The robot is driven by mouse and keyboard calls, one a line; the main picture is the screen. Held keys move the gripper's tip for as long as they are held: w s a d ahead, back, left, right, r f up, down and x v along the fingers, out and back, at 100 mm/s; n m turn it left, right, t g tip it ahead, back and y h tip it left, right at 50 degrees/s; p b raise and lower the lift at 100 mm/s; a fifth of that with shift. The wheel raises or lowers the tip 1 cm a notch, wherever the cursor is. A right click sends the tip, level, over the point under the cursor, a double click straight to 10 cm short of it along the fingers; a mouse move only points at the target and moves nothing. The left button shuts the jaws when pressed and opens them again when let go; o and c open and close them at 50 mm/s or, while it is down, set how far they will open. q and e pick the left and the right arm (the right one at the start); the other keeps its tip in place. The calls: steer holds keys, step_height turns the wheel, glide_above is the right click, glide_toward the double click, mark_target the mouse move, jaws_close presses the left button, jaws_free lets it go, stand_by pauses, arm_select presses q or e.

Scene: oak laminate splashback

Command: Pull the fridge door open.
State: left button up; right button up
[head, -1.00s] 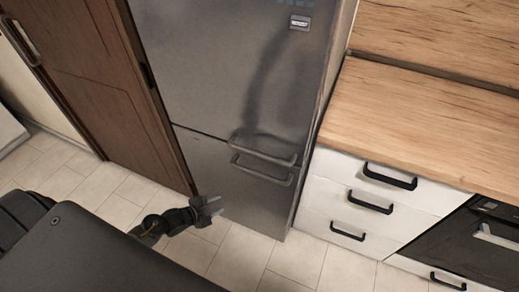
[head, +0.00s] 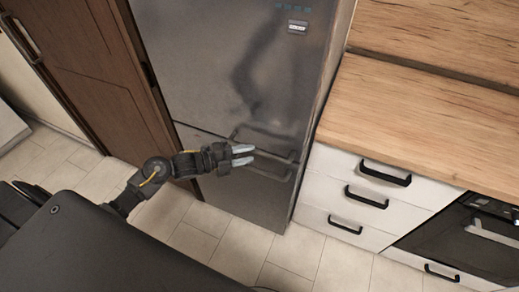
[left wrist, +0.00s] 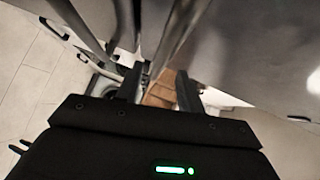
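The grey steel fridge has an upper door (head: 225,65) and a lower door (head: 235,195), both shut. The upper door's bar handle (head: 285,153) runs along its lower edge. The lower door's handle (head: 270,175) is just beneath. My left gripper (head: 246,155) is open in front of the left part of the handles, its fingers pointing right and partly hiding them. In the left wrist view its fingers (left wrist: 158,88) stand apart, with blurred grey bars close ahead. I cannot tell whether it touches a handle. My right gripper is not in view.
A brown wooden door (head: 85,80) stands left of the fridge. White drawers (head: 335,195) with black handles, under a wooden worktop (head: 420,125), stand to the right, then a dark oven (head: 470,240). Tiled floor (head: 215,250) lies clear before the fridge.

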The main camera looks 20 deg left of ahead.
mark_target(260, 152)
arm_select(q)
steer(key=x, duration=0.5)
steer(key=shift+p, duration=0.4)
steer(key=shift+a, duration=0.1)
jaws_close()
